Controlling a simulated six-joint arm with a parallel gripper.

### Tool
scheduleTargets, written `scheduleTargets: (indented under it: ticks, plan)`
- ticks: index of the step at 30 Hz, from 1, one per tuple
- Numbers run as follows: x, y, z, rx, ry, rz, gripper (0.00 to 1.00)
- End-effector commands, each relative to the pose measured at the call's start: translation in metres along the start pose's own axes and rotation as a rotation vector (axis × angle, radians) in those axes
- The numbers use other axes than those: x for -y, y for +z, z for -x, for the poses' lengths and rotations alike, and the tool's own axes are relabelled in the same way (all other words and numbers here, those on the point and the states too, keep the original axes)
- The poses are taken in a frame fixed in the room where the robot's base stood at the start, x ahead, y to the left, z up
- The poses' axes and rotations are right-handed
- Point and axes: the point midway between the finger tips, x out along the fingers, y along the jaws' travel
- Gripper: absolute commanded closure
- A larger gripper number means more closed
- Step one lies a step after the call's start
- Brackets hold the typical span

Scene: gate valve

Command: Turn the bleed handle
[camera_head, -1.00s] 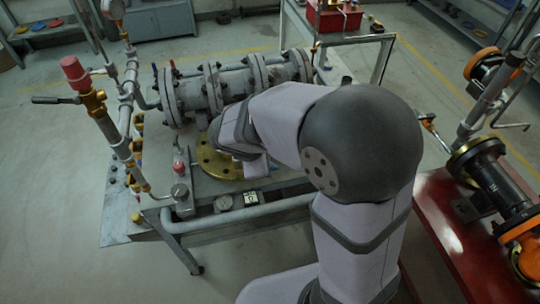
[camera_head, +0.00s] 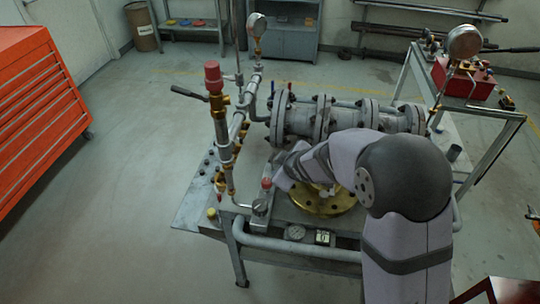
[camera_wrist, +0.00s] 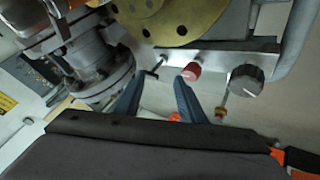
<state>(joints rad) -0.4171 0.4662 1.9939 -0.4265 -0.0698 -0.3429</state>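In the wrist view a small dark T-shaped handle (camera_wrist: 154,70) on a thin stem stands out from a grey block (camera_wrist: 215,58). It looks like the bleed handle, though no label confirms this. My gripper (camera_wrist: 159,80) is open, with two blue fingers apart and nothing held. The T-shaped handle appears between the fingertips in the picture; I cannot tell the depth gap. A red cap (camera_wrist: 191,71) and a dark round knob (camera_wrist: 246,80) sit to its right. In the head view my arm hides the fingers and the T-shaped handle; a red-topped fitting (camera_head: 266,184) shows beside my wrist.
A brass flange (camera_wrist: 170,18) lies close above the fingers. Flanged pipework (camera_head: 300,118) runs behind my arm on the bench. An upright pipe with a red cap (camera_head: 213,78) and a dark lever (camera_head: 189,92) rises at left. A red cabinet (camera_head: 38,105) stands far left, with clear floor between.

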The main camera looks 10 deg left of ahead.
Motion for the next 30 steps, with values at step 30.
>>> scheduleTargets:
  ticks: [30]
  plan:
    - [0.001,-0.013,-0.090,-0.387,0.228,-0.778,0.64]
